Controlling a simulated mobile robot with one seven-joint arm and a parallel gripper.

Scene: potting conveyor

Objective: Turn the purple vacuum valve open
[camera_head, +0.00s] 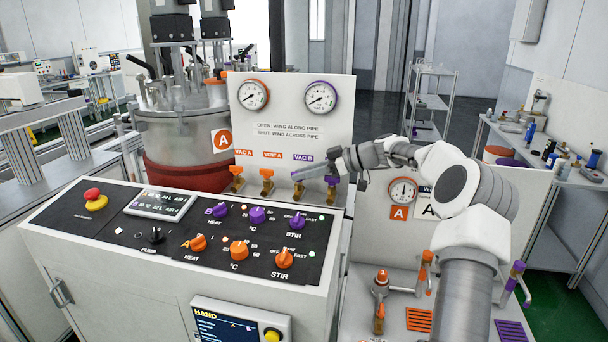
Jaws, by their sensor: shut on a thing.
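The purple vacuum valve (299,187) sits on the front of the white gauge panel, under the VAC B label (303,156). It has a purple wing on a brass body. The purple-ringed gauge (321,97) is above.
Two orange valves (237,172) (267,175) stand close on the left. A sign (288,130) reads open with wing along pipe, shut with wing across. The knob console (180,235) lies in front and below. A steel vessel (180,135) stands behind left.

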